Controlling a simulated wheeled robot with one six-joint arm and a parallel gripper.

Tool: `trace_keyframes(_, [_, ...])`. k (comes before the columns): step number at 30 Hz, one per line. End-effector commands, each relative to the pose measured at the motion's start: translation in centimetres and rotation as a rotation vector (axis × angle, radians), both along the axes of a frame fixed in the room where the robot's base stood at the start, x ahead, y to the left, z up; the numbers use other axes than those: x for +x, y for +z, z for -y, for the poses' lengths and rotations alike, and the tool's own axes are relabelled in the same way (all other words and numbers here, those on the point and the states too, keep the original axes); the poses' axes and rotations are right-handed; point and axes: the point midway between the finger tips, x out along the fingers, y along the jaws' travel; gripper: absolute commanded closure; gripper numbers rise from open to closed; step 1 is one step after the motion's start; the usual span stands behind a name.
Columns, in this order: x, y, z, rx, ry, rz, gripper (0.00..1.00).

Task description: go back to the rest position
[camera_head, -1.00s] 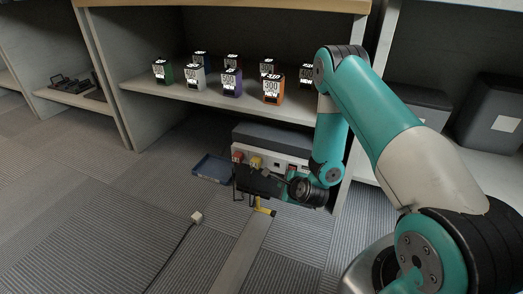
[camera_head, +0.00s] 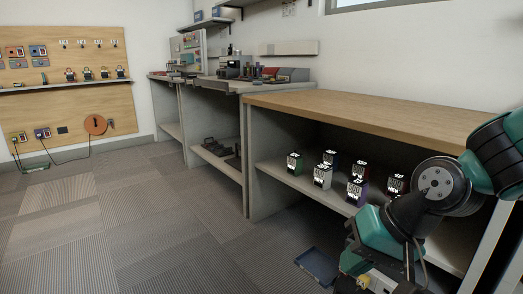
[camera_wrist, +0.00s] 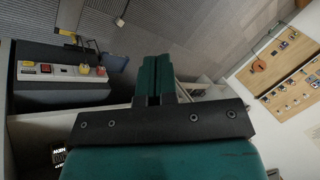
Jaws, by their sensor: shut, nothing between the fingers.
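My gripper (camera_wrist: 155,62) shows in the wrist view with its two dark green fingers together and nothing between them. In the head view my arm is folded at the lower right, in front of the shelf unit. The fingers cannot be made out there.
Several small labelled boxes, one with a green side (camera_head: 294,163), stand on the shelf under a wooden worktop (camera_head: 380,108). A blue tray (camera_head: 318,266) lies on the floor. A grey unit with coloured switches (camera_wrist: 62,84) shows in the wrist view. The carpet at left is clear.

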Motion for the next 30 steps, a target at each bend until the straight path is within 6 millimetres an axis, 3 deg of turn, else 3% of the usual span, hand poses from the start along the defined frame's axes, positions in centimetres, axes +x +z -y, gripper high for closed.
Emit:
trace_keyframes(1, [-2.1,2.4,-0.4,-0.032,0.106,0.018,1.0])
trace_keyframes(3, [-4.7,4.1,-0.5,-0.074,0.24,0.031,1.0])
trace_keyframes(11, [-13.1,8.9,0.3,-0.202,0.668,0.072,1.0])
trace_keyframes(20, [-12.5,16.6,0.2,-0.196,0.646,0.062,1.0])
trace_keyframes(30, [-12.5,29.0,0.2,-0.195,0.644,0.063,1.0])
